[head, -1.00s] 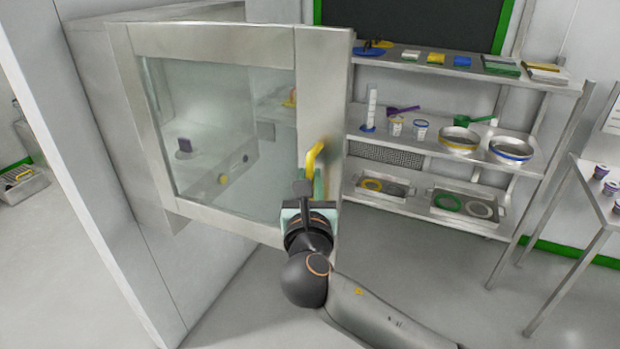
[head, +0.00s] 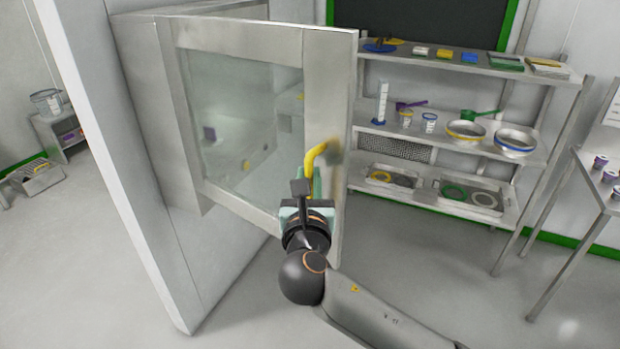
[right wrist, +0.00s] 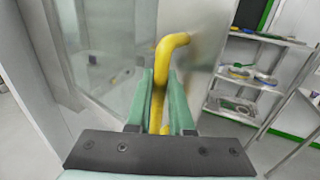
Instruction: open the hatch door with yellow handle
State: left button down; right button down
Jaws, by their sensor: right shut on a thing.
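The hatch door (head: 325,110) is a steel frame around a glass pane, standing partly open and swung out from its cabinet in the head view. Its yellow handle (head: 314,158) is on the free right edge of the door. My right gripper (head: 308,188) is shut on the handle from below and in front. In the right wrist view, the yellow handle (right wrist: 171,44) runs down between the green fingers (right wrist: 160,100), and its lower end is partly hidden by them. My left gripper is not in view.
Steel shelves (head: 460,65) with pans, scoops and trays stand behind and right of the door. A steel table (head: 590,175) with small cups is at the far right. A white wall edge (head: 130,200) is left of the door. The floor in front is clear.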

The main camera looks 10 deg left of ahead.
jog(key=shift+s+a+r, duration=0.1)
jog(key=shift+a, duration=0.1)
jog(key=c, duration=0.8)
grip_release()
jog(key=shift+a, duration=0.1)
jog(key=b+v, duration=0.1)
jog(key=v, duration=1.1)
jog(key=shift+s+d+b, duration=0.2)
jog(key=shift+b, duration=0.1)
